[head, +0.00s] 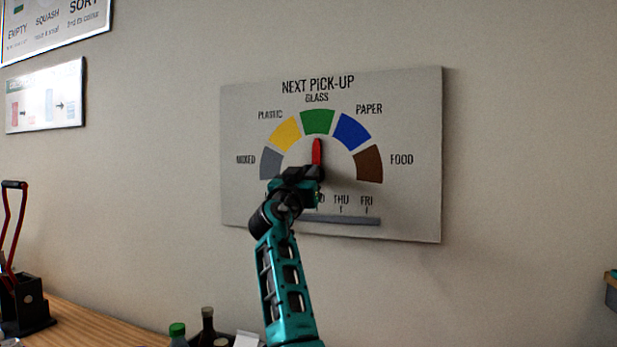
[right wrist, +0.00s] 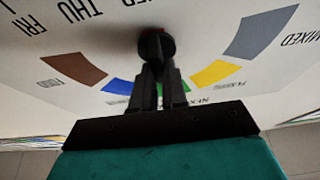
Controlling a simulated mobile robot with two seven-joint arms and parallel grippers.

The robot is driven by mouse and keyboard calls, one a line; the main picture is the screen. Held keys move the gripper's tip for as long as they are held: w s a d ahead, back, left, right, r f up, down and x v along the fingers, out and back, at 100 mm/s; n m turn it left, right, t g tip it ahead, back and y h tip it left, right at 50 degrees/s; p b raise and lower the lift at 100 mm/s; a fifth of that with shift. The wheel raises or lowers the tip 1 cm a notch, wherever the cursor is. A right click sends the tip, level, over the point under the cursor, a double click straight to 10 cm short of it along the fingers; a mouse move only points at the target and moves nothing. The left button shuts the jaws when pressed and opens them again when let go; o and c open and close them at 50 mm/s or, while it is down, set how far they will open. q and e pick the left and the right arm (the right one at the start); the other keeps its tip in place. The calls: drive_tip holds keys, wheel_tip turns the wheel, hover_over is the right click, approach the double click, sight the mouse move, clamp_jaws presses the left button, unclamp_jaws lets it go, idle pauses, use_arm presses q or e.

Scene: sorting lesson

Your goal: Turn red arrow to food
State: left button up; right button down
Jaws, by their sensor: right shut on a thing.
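The board (head: 415,110) on the wall is headed "NEXT PICK-UP" and has an arc of coloured segments. The red arrow (head: 317,150) points straight up at the green GLASS segment (head: 317,122). The brown FOOD segment (head: 369,164) is at the right end of the arc. My right gripper (head: 313,174) is shut on the lower part of the arrow, at its hub, and hides that part. In the right wrist view the fingers (right wrist: 155,65) close on the dark, reddish hub (right wrist: 158,45). My left gripper is not in view.
A grey ledge (head: 345,220) runs along the board's lower part under the day names. Bottles (head: 207,326) stand below. A black holder with red-handled tool (head: 25,300) is on the wooden counter (head: 85,325) at left. The wall right of the board is clear.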

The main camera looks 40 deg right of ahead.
drive_tip(key=m+g, duration=0.2)
drive_tip(key=m, duration=0.4)
drive_tip(key=m+g, duration=0.3)
drive_tip(key=m, duration=0.3)
drive_tip(key=m+g+y, duration=0.1)
drive_tip(key=m+g, duration=0.2)
drive_tip(key=m, duration=0.3)
drive_tip(key=shift+s+m, duration=0.1)
drive_tip(key=shift+m, duration=0.2)
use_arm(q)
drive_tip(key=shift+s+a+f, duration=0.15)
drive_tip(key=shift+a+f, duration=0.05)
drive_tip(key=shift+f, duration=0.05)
use_arm(e)
drive_tip(key=shift+f+m+g, duration=0.1)
drive_tip(key=shift+m+g, duration=0.2)
drive_tip(key=shift+m, duration=0.3)
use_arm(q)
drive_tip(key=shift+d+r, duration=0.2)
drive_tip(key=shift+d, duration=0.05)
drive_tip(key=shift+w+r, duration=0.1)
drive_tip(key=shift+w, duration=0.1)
use_arm(e)
drive_tip(key=c, duration=1.2)
unclamp_jaws()
drive_tip(key=shift+m, duration=0.3)
